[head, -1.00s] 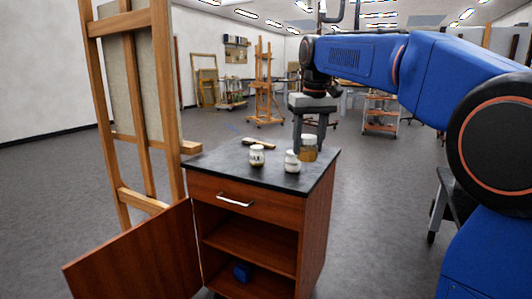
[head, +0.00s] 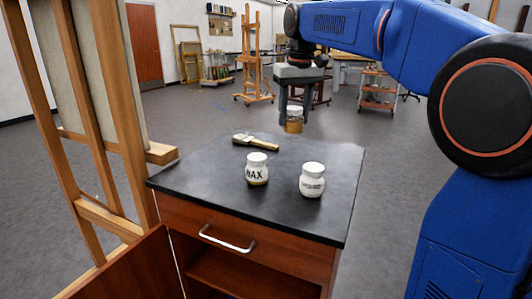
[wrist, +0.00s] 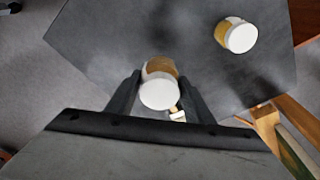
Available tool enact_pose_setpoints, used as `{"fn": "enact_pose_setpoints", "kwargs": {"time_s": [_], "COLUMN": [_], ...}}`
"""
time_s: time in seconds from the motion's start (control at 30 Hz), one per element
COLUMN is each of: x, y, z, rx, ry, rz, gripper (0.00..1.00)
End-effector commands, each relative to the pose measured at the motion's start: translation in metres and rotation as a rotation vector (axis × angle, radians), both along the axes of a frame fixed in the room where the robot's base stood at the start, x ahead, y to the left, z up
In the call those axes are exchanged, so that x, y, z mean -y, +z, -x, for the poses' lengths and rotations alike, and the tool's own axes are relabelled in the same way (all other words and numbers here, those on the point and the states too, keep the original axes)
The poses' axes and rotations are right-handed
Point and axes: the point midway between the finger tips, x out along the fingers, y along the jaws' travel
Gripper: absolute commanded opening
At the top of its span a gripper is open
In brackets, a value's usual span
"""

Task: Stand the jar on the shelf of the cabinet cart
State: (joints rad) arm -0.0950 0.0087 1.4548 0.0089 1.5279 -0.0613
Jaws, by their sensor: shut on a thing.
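My gripper (head: 294,104) is shut on an amber jar with a white lid (head: 294,122). In the head view the jar hangs upright beyond the other jars, near the far edge of the cabinet cart's dark top (head: 210,180). In the wrist view the jar (wrist: 160,90) sits between my two fingers, with the top beneath it. The wooden cart has a drawer (head: 228,236) with a metal handle. Below it is an open compartment with a shelf (head: 240,275), only partly in view. The door (head: 120,270) stands open to the left.
A jar marked WAX (head: 257,169) and a white jar (head: 312,180) stand on the top. A brush (head: 256,141) lies behind them. A wooden easel (head: 90,130) stands close on the left. Open floor lies right of the cart.

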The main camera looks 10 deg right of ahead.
Motion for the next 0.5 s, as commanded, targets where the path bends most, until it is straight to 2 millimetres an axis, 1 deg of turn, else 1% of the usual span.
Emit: {"fn": "enact_pose_setpoints", "kwargs": {"time_s": [0.07, 0.13, 0.3, 0.4, 0.5], "x": [0.0, 0.0, 0.0, 0.0, 0.0], "y": [-0.003, -0.011, -0.039, -0.051, -0.058], "z": [0.001, 0.001, 0.001, 0.001, 0.0], "rx": [0.0, -0.001, -0.002, -0.001, 0.0], "ry": [0.0, 0.0, 0.0, 0.0, 0.0], "rz": [0.0, 0.0, 0.0, 0.0, 0.0], "gripper": [0.16, 0.16, 0.16, 0.16, 0.16]}}
